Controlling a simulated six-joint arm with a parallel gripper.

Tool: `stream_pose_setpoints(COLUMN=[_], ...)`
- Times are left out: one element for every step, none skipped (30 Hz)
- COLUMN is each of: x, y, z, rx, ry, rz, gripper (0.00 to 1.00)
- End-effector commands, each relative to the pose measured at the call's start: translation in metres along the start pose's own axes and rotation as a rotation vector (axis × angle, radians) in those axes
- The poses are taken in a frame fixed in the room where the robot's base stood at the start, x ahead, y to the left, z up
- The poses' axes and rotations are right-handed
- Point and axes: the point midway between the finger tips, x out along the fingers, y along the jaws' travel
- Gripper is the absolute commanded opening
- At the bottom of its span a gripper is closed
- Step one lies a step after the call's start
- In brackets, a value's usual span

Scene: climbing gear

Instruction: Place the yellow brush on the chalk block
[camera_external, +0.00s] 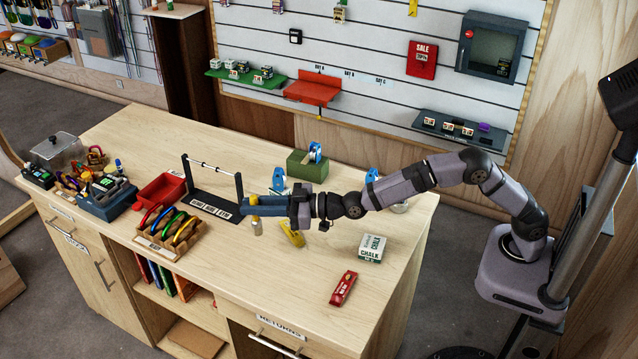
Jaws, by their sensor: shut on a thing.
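My gripper (256,207) reaches left over the counter, its fingers closed around a slim upright thing that I take to be the yellow brush (257,228). A yellowish end shows above the fingers and a paler end with a yellow band below them. The fingers hide its middle, and I cannot tell whether its lower end touches the counter. The chalk block (371,249), a white and green box marked CHALK, stands on the counter to the right of my gripper, with nothing on top.
A yellow device (292,233) lies between my gripper and the chalk block. A red packet (343,288) lies near the front. A black stand with a bar (212,205) and a wooden rack of carabiners (168,232) are left. A green box (307,167) stands behind.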

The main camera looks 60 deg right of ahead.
Motion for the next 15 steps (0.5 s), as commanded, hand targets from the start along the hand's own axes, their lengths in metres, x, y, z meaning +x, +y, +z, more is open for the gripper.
stream_pose_setpoints(x=[-0.003, -0.005, -0.007, -0.01, -0.013, -0.017, -0.021, -0.025, -0.032, -0.037, -0.043, -0.052, -0.059, -0.067, -0.078], y=[-0.015, -0.023, -0.035, -0.043, -0.053, -0.065, -0.075, -0.085, -0.098, -0.108, -0.119, -0.133, -0.144, -0.154, -0.168], z=[-0.015, -0.022, -0.032, -0.041, -0.049, -0.062, -0.072, -0.082, -0.096, -0.105, -0.113, -0.124, -0.13, -0.136, -0.143], rx=[0.001, 0.0, -0.001, -0.002, -0.001, -0.003, -0.003, -0.003, -0.005, -0.006, -0.006, -0.007, -0.01, -0.01, -0.013], ry=[0.007, 0.008, 0.009, 0.01, 0.01, 0.011, 0.01, 0.011, 0.011, 0.01, 0.009, 0.009, 0.007, 0.006, 0.006], rz=[-0.02, -0.031, -0.047, -0.059, -0.071, -0.089, -0.102, -0.116, -0.136, -0.15, -0.166, -0.188, -0.205, -0.221, -0.242], gripper=[0.0, 0.0, 0.0, 0.0, 0.0, 0.0, 0.0, 0.0, 0.0, 0.0, 0.0, 0.0, 0.0, 0.0, 0.0])
